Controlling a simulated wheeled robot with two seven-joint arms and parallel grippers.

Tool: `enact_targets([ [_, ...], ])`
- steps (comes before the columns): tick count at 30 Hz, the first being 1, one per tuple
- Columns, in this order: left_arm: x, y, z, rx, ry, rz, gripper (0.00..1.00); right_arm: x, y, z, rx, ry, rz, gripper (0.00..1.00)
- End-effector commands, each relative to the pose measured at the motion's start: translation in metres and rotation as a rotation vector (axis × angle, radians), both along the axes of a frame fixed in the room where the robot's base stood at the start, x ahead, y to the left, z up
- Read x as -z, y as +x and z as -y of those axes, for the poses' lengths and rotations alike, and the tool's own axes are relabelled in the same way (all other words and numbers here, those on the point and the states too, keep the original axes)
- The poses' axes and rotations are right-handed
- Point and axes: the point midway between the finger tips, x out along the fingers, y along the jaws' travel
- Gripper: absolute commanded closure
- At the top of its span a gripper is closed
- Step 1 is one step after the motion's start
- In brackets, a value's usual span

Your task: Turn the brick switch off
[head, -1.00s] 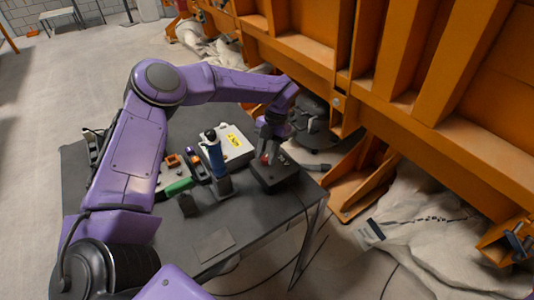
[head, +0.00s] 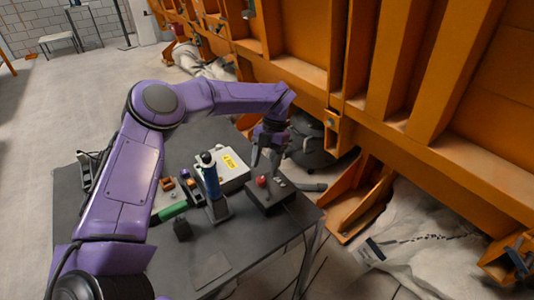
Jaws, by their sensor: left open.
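A dark, brick-shaped switch box (head: 268,201) sits near the right edge of the grey table in the head view. A red button (head: 262,181) and small grey buttons show on its top. I cannot read whether it is on or off. My left gripper (head: 266,166) is open and points down just above the box, its fingers close to the red button. I cannot tell whether they touch it. My right gripper is not in view.
The grey table (head: 211,269) also holds a blue-handled joystick (head: 211,181), a white box with a yellow label (head: 232,166) and a green-handled tool (head: 169,212). The orange steel frame (head: 335,100) stands close behind on the right. The table's front is mostly clear.

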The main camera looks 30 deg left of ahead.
Motion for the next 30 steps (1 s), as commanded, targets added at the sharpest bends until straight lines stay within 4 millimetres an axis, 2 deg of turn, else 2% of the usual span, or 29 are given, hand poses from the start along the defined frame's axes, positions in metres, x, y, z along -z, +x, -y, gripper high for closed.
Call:
enact_targets([
  [3,-0.027,0.012,0.0,0.0,0.002,0.004,0.41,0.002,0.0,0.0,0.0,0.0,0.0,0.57],
  [9,-0.056,0.024,0.0,-0.001,0.003,0.001,0.41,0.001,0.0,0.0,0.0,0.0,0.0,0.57],
  [26,-0.062,0.025,0.0,0.0,-0.001,0.001,0.41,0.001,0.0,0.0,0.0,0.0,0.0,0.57],
  [28,-0.067,0.026,0.0,0.0,-0.001,0.001,0.41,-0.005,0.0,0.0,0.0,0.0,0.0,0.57],
  [30,-0.083,0.026,0.0,0.0,-0.001,0.001,0.41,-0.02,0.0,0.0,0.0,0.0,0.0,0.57],
])
